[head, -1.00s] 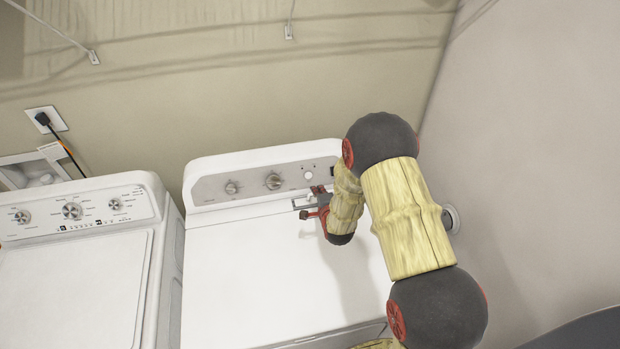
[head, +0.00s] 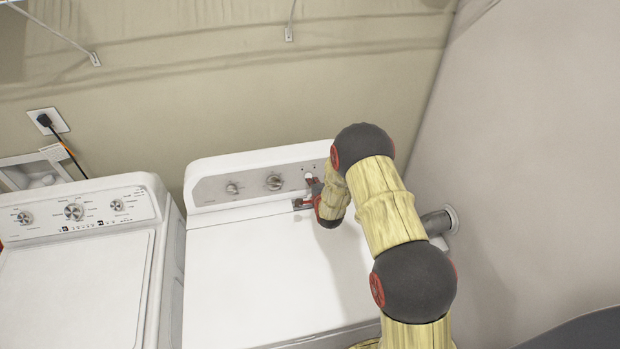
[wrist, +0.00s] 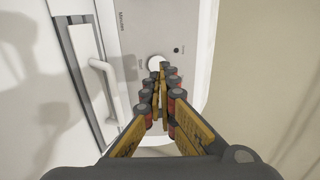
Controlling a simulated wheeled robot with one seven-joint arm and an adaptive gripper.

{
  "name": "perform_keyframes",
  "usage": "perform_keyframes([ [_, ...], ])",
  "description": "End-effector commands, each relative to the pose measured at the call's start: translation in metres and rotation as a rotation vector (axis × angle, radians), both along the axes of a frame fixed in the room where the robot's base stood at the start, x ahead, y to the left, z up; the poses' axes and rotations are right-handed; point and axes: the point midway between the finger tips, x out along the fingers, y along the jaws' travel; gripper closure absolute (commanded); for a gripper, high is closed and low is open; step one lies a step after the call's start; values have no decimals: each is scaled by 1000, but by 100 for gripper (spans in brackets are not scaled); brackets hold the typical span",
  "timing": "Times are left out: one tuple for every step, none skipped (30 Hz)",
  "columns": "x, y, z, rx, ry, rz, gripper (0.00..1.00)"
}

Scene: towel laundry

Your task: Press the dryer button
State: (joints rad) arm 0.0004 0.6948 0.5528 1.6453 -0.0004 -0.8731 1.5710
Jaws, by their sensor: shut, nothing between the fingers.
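The white dryer (head: 270,262) stands right of centre in the head view, with a grey control panel (head: 212,190) along its back. The round white dryer button (wrist: 154,62) shows on the panel in the wrist view. My gripper (head: 309,190) is at the right part of the panel, shut and empty. In the wrist view my gripper's fingertips (wrist: 161,73) overlap the button's lower right edge. I cannot tell whether they touch it.
Two knobs (head: 274,183) sit on the panel left of my gripper. A white washer (head: 75,290) stands to the left of the dryer. A plain wall rises close on the right, with a grey vent pipe (head: 437,222). The dryer top is clear.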

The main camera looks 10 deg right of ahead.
Motion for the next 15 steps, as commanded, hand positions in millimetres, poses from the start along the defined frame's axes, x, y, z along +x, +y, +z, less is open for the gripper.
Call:
perform_keyframes([
  [7, 0, -3, 0, 0, 0, 100],
  [11, 0, -6, 0, 1, 0, 100],
  [16, 0, -7, 0, 0, 0, 100],
  [19, 0, -9, 0, 0, 0, 100],
  [22, 0, -11, 0, 1, 0, 100],
  [26, 0, -12, 0, 0, 0, 100],
  [28, 0, -13, 0, 0, 0, 100],
  [30, 0, -15, 0, 1, 0, 100],
  [33, 0, -16, 0, 1, 0, 100],
  [35, 0, -17, 0, 1, 0, 100],
  [36, 0, -18, 0, 1, 0, 100],
  [38, 0, -19, 0, 0, 0, 100],
  [39, 0, -19, 0, 0, 0, 100],
  [40, 0, -19, 0, 0, 0, 100],
  [41, 0, -20, 0, 0, 0, 100],
])
